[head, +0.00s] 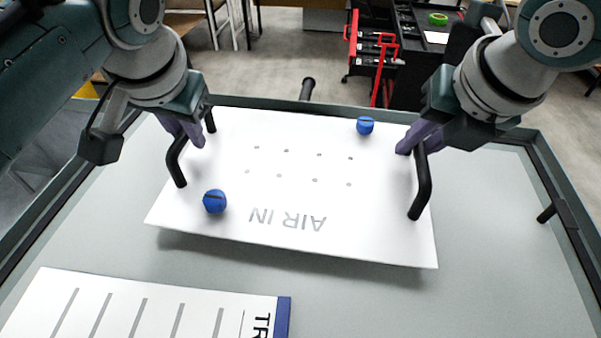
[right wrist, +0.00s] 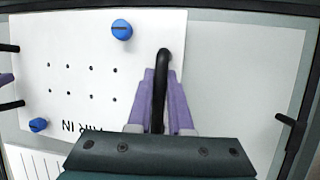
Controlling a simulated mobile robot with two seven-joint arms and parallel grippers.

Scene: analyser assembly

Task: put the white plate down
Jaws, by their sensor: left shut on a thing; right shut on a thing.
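The white plate (head: 300,205) has "AIR IN" lettering that reads upside down, several small holes, two blue knobs (head: 215,201) and two black handles. It lies over the grey table, with a shadow along its front edge; I cannot tell whether it touches the surface. My left gripper (head: 190,135) is shut on the left black handle (head: 175,165). My right gripper (head: 412,142) is shut on the right black handle (head: 422,185). The right wrist view shows its purple fingers (right wrist: 157,95) on both sides of that handle (right wrist: 161,75).
A white panel with grey stripes and a blue edge (head: 283,315) lies at the front left of the table. The table (head: 500,240) has a raised dark rim and is clear on the right. A black rod (head: 307,88) stands at the back rim; another (head: 547,214) is on the right rim.

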